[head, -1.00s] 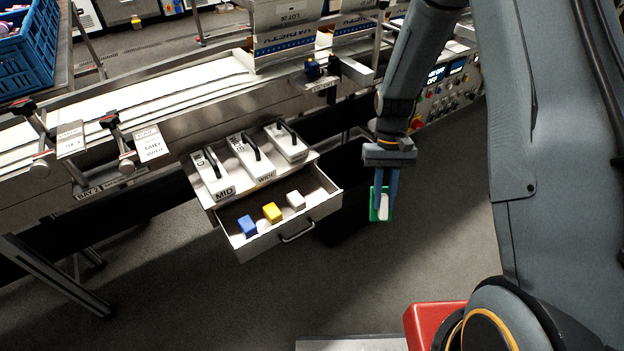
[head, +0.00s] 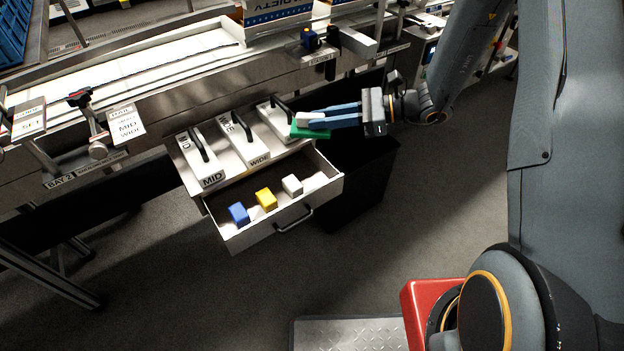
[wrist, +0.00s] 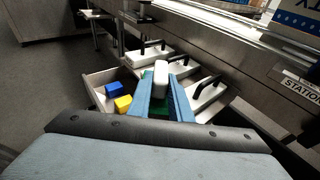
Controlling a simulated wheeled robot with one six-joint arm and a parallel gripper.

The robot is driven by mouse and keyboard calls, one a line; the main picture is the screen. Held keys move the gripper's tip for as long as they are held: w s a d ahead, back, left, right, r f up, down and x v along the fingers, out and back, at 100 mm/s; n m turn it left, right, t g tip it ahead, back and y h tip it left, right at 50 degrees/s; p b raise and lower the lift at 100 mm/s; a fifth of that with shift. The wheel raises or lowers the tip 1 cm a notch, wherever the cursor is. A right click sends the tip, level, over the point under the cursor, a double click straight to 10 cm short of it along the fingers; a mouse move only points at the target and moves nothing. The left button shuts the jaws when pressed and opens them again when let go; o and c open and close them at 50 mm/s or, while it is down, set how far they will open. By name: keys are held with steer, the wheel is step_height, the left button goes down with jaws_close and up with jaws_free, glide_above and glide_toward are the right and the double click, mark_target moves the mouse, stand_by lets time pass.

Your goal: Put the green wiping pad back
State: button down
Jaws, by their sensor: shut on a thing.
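The green wiping pad (head: 311,132) has a white grip block (head: 309,118) on top. My gripper (head: 318,120) is shut on this block, with its blue fingers reaching in from the right. The pad is held near the right end of the shelf above the open drawer (head: 262,238), in front of the rightmost white block. In the wrist view the fingers pinch the white block (wrist: 160,84), and the green pad (wrist: 150,107) shows below, partly hidden by the fingers. I cannot tell whether the pad touches the shelf or drawer edge.
White blocks with black handles, one marked MID (head: 201,160) and one WIDE (head: 244,145), stand on the shelf. The drawer holds a blue block (head: 238,213), a yellow block (head: 266,199) and a white block (head: 292,185). A black bin (head: 355,185) stands right of the drawer.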

steer(key=shift+w+d+r+m+t, duration=0.1)
steer(key=shift+w+r+m+t, duration=0.15)
steer(key=shift+w+t, duration=0.2)
steer(key=shift+w+f, duration=0.15)
steer(key=shift+f, duration=0.1)
step_height(320, 180, down, 9)
steer(key=shift+f, duration=0.15)
steer(key=shift+f, duration=0.4)
steer(key=shift+f+b, duration=0.2)
steer(key=shift+b, duration=0.1)
steer(key=c, duration=1.6)
jaws_free()
steer(key=shift+r, duration=0.1)
